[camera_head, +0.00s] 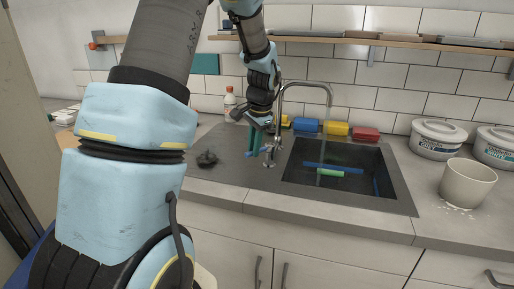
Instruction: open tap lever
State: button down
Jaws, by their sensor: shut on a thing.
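The tap (305,84) is a tall chrome gooseneck that stands at the left edge of the dark sink and arches over the basin. Its lever (264,152) is at the left side of the tap base and shows only in part. My gripper (259,150) reaches down from above, just left of the tap. Its green fingers are close together at the lever and look shut on it. The exact contact is small and partly hidden. A thin pale streak below the spout may be water, but I cannot tell.
The sink (398,190) holds blue and green strips. Blue, yellow and red sponges (336,128) line its back edge. A spray bottle (229,100) and dark scrubber (207,159) are left. Tubs (437,140) and a beige cup (467,183) are right. A shelf (340,41) hangs above.

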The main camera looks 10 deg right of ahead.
jog(key=shift+w+a+m+h+p, duration=0.25)
jog(key=shift+w+m+p, duration=0.45)
jog(key=shift+m, duration=0.6)
jog(key=shift+w+a+m+h+p, duration=0.25)
jog(key=shift+w+m+p, duration=0.35)
jog(key=shift+m, duration=0.7)
jog(key=shift+w, duration=0.2)
jog(key=c, duration=0.8)
grip_release()
jog(key=shift+r, duration=0.1)
jog(key=r+b, duration=0.1)
jog(key=r, duration=0.2)
jog(key=s+r+b, duration=0.1)
jog(key=r, duration=0.3)
jog(key=s+r, duration=0.1)
jog(key=r, duration=0.2)
jog(key=shift+r+b, duration=0.2)
jog(key=shift+b, duration=0.2)
